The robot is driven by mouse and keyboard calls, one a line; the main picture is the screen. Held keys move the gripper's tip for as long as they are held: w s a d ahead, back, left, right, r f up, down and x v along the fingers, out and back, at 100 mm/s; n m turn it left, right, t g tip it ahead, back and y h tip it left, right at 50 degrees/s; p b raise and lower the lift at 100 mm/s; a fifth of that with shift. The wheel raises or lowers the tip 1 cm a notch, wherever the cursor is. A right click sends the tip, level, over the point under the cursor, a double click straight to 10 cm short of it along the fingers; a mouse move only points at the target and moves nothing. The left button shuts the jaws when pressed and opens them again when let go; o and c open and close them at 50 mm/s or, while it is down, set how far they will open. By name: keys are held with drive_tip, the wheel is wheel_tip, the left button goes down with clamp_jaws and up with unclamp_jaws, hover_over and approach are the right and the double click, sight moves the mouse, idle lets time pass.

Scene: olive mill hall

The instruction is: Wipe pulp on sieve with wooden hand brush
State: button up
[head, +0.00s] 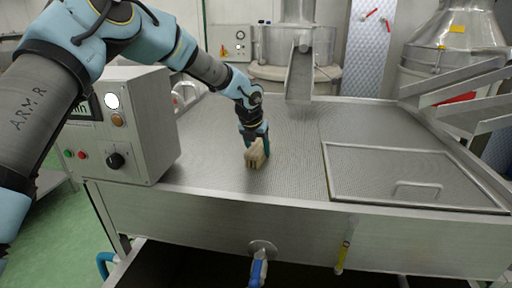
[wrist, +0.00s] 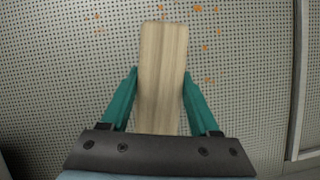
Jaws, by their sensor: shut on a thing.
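My gripper (wrist: 160,90) is shut on the wooden hand brush (wrist: 163,70), with a green finger on each side of its pale wooden back. In the head view the brush (head: 256,154) is down at the sieve's surface, left of the middle; I cannot tell whether its bristles touch. The sieve (head: 290,165) is a grey perforated metal sheet on top of the steel machine. Small orange pulp specks (wrist: 206,47) lie on it in the wrist view, several to the right of the brush and a few to the upper left. Under the brush the sieve is hidden.
A framed panel with a handle (head: 415,185) lies on the right of the sieve top. A control box (head: 125,130) stands at the left edge. A metal chute (head: 300,72) comes down at the back, and slanted channels (head: 460,85) stand at the right.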

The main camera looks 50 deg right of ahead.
sight(260, 139)
drive_tip(key=shift+w+d+p, duration=0.35)
drive_tip(key=shift+w+d, duration=0.1)
drive_tip(key=shift+d, duration=0.2)
drive_tip(key=shift+w+d, duration=0.5)
drive_tip(key=shift+d, duration=0.25)
drive_tip(key=shift+w+d, duration=0.45)
drive_tip(key=shift+d, duration=0.25)
drive_tip(key=shift+w+d+f, duration=0.1)
drive_tip(key=shift+w+d, duration=0.45)
drive_tip(key=shift+d, duration=0.3)
drive_tip(key=shift+w+d, duration=0.5)
drive_tip(key=shift+d, duration=0.35)
drive_tip(key=shift+w+d, duration=0.7)
drive_tip(key=shift+d, duration=0.35)
drive_tip(key=shift+s+d, duration=0.3)
drive_tip(key=shift+s, duration=0.25)
drive_tip(key=shift+s+d, duration=0.25)
drive_tip(key=shift+s, duration=0.25)
drive_tip(key=shift+s+a+b, duration=0.25)
drive_tip(key=shift+a+b, duration=0.3)
drive_tip(key=shift+b, duration=0.05)
drive_tip(key=shift+s+a+b, duration=0.4)
drive_tip(key=shift+s+a, duration=0.1)
drive_tip(key=shift+a, duration=0.25)
drive_tip(key=shift+s+a+b, duration=0.4)
drive_tip(key=shift+s+a, duration=0.1)
drive_tip(key=shift+a, duration=0.25)
drive_tip(key=shift+s+a+b, duration=0.3)
drive_tip(key=shift+s+a, duration=0.25)
drive_tip(key=shift+a, duration=0.3)
